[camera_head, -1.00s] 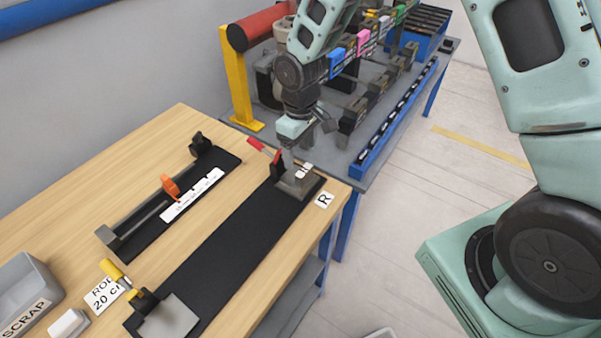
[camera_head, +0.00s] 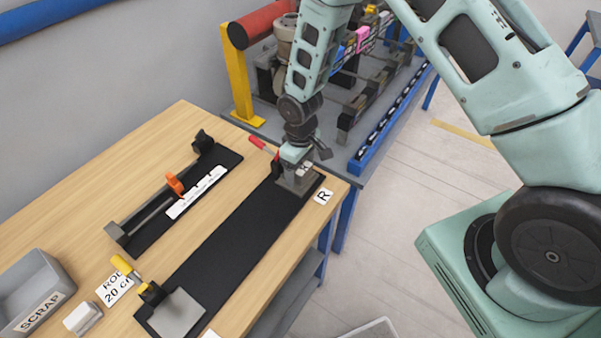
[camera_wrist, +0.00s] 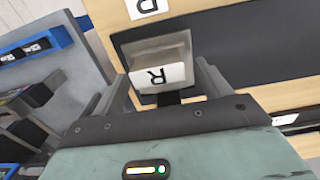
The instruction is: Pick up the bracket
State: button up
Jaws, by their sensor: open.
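The bracket (camera_wrist: 158,52) is a small grey block with a white label marked R (camera_wrist: 158,76). It sits on a square grey plate (camera_wrist: 125,40) at the far end of the long black fixture board (camera_head: 240,228). My gripper (camera_wrist: 163,86) is open, with one finger on each side of the bracket in the wrist view. I cannot tell whether the fingers touch it. In the head view my gripper (camera_head: 297,172) is low over the plate and hides most of the bracket.
A red-handled clamp (camera_head: 262,146) stands close left of my gripper. A second fixture with an orange clamp (camera_head: 175,184), a yellow-handled clamp (camera_head: 124,267) and a grey SCRAP bin (camera_head: 30,290) are on the wooden table (camera_head: 130,150). A blue-edged bench (camera_head: 385,125) adjoins behind.

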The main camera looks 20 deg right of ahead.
jog(key=c, duration=1.2)
jog(key=shift+c, duration=1)
jog(key=shift+r, duration=0.15)
